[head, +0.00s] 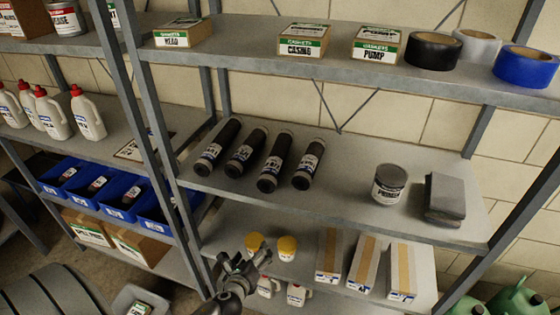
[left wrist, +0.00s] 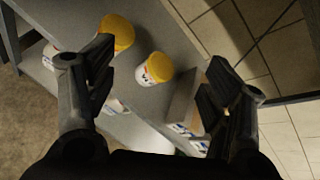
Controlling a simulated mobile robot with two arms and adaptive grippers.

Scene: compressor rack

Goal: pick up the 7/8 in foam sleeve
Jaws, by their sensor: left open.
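Several black foam sleeves (head: 243,152) with white labels lie side by side on the middle shelf (head: 345,205), left of its centre. The label sizes are too small to read, so I cannot tell which one is the 7/8 in sleeve. My left gripper (head: 250,262) is in front of the lower shelf, below and apart from the sleeves. In the left wrist view it is open (left wrist: 157,88), with nothing between its fingers; white jars with yellow lids (left wrist: 155,68) show beyond them. No sleeve shows in that view. My right gripper is not in view.
A grey can (head: 389,185) and a folded grey cloth (head: 444,198) stand on the middle shelf's right. Long boxes (head: 364,262) fill the lower shelf's right. A rack post (head: 150,145) rises left of the sleeves.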

